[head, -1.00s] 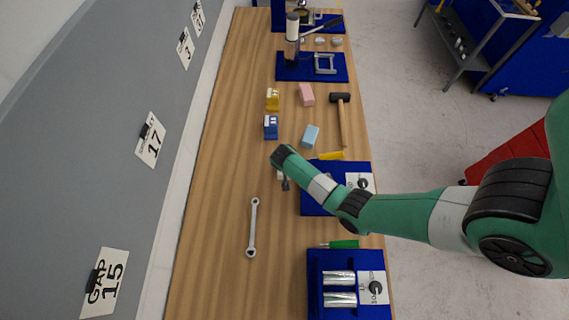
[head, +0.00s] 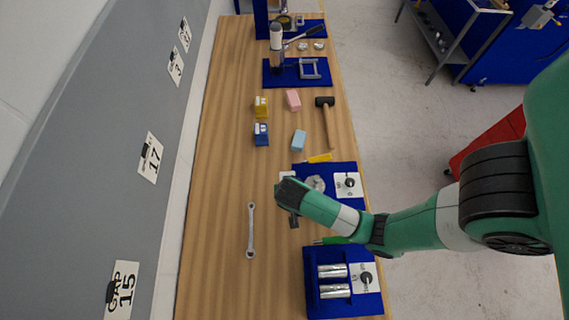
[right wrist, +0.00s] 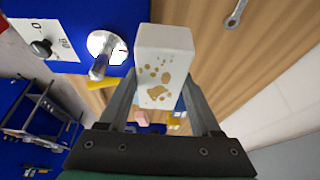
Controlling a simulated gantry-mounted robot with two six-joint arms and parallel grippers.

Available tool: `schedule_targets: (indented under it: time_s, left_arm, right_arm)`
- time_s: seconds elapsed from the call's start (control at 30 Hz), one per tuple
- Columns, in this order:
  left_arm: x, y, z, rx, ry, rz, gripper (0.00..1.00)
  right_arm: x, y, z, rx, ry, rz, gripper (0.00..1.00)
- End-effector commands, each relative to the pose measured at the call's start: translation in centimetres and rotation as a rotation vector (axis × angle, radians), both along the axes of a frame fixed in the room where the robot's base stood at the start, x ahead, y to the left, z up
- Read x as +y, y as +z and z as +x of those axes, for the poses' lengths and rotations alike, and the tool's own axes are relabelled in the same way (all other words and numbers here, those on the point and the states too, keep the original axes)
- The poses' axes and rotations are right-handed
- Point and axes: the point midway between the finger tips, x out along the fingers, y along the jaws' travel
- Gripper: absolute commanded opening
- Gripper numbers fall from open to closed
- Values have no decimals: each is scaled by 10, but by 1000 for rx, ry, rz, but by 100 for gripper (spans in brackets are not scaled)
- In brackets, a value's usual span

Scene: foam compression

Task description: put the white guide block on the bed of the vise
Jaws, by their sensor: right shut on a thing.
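The white guide block (right wrist: 163,62) with brown spots is between the two fingers of my right gripper (right wrist: 162,95) in the right wrist view. The fingers are shut on its sides. In the head view my right gripper (head: 293,215) is over the bench beside the middle blue base, and a small white patch (head: 287,174), probably the block, shows past my wrist. A blue station (head: 313,292) with two silver cylinders and a knob panel stands at the near right. I cannot tell for sure which station is the vise. My left gripper is out of view.
A middle blue base (head: 345,169) carries a silver round part and a knob panel. A wrench (head: 251,230) lies left of my gripper. A screwdriver, coloured blocks (head: 299,140) and a hammer (head: 328,122) lie around the bench. The left strip of wood is clear.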

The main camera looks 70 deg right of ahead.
Motion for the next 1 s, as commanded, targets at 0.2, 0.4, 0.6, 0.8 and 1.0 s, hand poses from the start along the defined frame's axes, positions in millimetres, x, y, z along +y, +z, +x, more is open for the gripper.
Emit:
schedule_targets:
  time_s: [0.2,0.4,0.6,0.8,1.0]
  left_arm:
    - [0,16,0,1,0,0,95]
    - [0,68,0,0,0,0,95]
    - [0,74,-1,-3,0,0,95]
    - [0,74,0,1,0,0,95]
    - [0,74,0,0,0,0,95]
  right_arm:
    - [1,15,-1,0,0,-1,0]
    - [1,59,-1,1,0,0,0]
    - [1,68,0,-4,-1,-1,0]
    - [1,74,0,0,0,0,0]
    - [1,74,0,0,0,-1,0]
